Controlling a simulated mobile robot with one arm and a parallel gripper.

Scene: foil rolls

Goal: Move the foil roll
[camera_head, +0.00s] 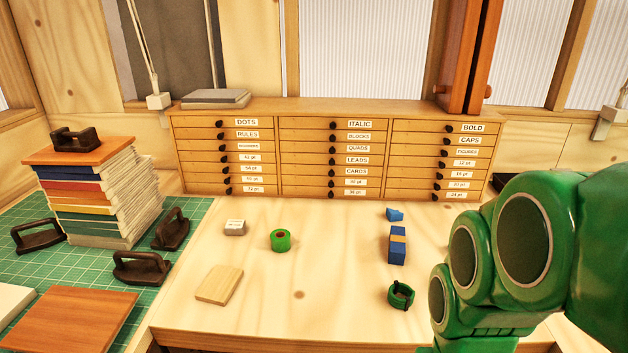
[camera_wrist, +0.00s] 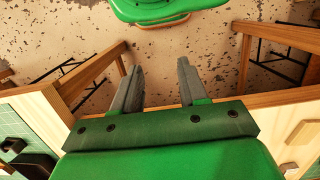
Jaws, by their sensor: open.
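My green arm fills the right of the head view, where my gripper is not seen.
A blue block with a tan band (camera_head: 397,246) and a small blue piece (camera_head: 394,214) lie to the right. A small labelled block (camera_head: 235,228) and a wooden block (camera_head: 219,285) lie left. Drawers (camera_head: 330,155) close off the back. A book stack (camera_head: 100,195) stands left. The table's middle is clear.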

